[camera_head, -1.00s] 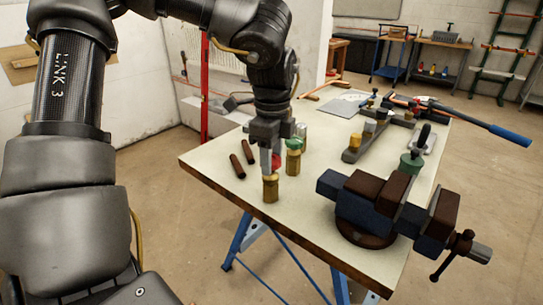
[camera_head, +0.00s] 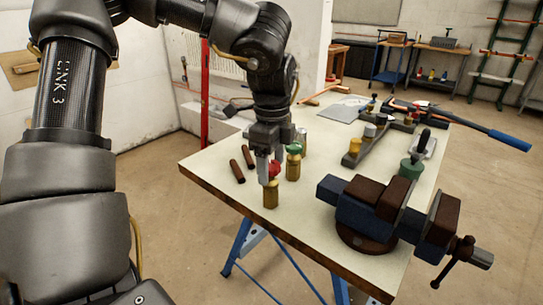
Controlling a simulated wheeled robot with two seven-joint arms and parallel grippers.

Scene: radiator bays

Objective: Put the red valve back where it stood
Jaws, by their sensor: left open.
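The red valve has a red cap (camera_head: 273,169) on a brass body (camera_head: 271,194) and stands upright on the bench top near its front left edge. My left gripper (camera_head: 267,172) points down at the cap and is open. One finger covers the left of the cap, so I cannot tell whether it touches it. A valve with a green cap (camera_head: 294,149) and brass body stands just behind and to the right. My right gripper is not in view.
Two brown rods (camera_head: 237,171) lie left of the valves. A grey rack (camera_head: 362,150) with several capped pieces lies further back. A vise (camera_head: 370,210) fills the front right of the bench (camera_head: 225,166). A blue-handled tool (camera_head: 509,134) juts past the right edge.

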